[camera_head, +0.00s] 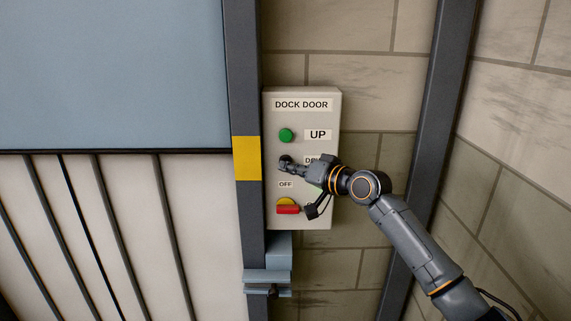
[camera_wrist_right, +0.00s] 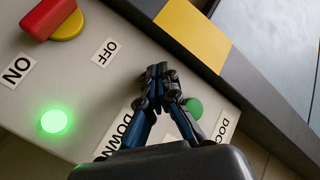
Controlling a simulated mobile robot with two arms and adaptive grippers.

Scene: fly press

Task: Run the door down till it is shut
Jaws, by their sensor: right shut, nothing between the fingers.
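The dock door (camera_head: 110,75) is a blue-grey panel at the upper left, its dark lower edge (camera_head: 110,151) partway down the opening. The control box (camera_head: 302,95) carries a green UP button (camera_head: 286,135). The DOWN label (camera_head: 312,159) is partly covered by my right gripper (camera_head: 286,163). That gripper is shut and empty, its tips at the DOWN button's place. The button is largely hidden, and I cannot tell whether the tips touch it. The wrist view shows the shut fingertips (camera_wrist_right: 160,74) over the box, near the green button (camera_wrist_right: 193,107). My left gripper is out of view.
A red rotary handle on a yellow base (camera_head: 287,208) sits low on the box, and a green lamp (camera_wrist_right: 54,121) glows beside it. A dark door post with a yellow band (camera_head: 246,158) stands left of the box. A pale ribbed surface (camera_head: 120,230) shows below the door edge.

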